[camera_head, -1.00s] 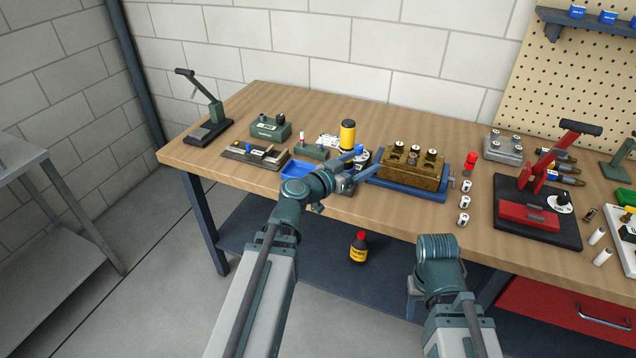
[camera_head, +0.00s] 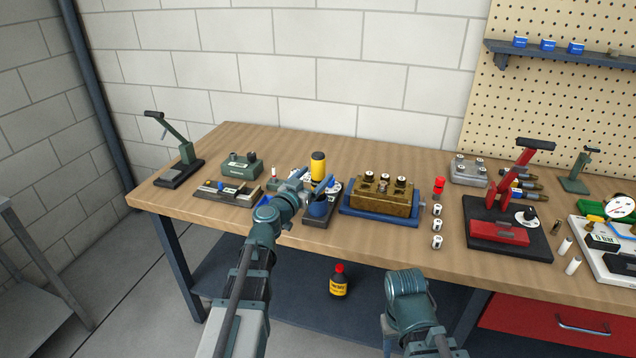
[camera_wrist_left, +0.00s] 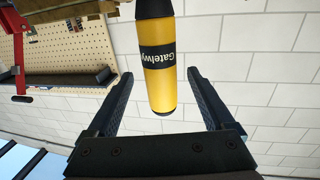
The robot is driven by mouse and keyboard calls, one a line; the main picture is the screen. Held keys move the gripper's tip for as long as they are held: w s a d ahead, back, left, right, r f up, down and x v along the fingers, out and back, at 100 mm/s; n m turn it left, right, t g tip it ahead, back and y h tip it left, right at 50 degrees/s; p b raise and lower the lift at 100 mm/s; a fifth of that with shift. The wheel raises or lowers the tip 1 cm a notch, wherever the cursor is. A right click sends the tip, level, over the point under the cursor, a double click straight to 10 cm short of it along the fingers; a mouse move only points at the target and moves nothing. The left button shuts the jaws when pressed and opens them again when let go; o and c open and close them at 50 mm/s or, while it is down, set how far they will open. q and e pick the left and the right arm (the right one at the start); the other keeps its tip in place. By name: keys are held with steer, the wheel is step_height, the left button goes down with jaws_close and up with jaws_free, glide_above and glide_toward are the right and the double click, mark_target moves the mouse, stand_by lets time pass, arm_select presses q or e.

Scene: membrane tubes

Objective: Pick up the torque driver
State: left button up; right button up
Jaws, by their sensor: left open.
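The torque driver looks to be the upright yellow cylinder with a black top (camera_head: 318,167), near the back of the bench. In the left wrist view its yellow handle (camera_wrist_left: 160,75) has a black label band and black ends. My left gripper (camera_head: 314,179) is in front of it. The jaws (camera_wrist_left: 160,78) are open, with one finger on each side of the handle in that view and a gap on both sides. The driver's lower end is hidden in the head view. My right arm shows at the lower right, but its gripper cannot be made out.
A blue cup (camera_head: 318,207) on a dark base stands just under my left gripper. A brass block on a blue tray (camera_head: 381,216) is to the right. A green box (camera_head: 242,166) and a green lever press (camera_head: 181,165) are to the left. A red press (camera_head: 507,205) stands farther right.

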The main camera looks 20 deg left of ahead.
arm_select(q)
steer(key=shift+f+x, duration=0.15)
steer(key=shift+x, duration=1.3)
steer(key=shift+f+x, duration=0.1)
steer(key=shift+x, duration=1.35)
steer(key=shift+s, duration=0.1)
jaws_close()
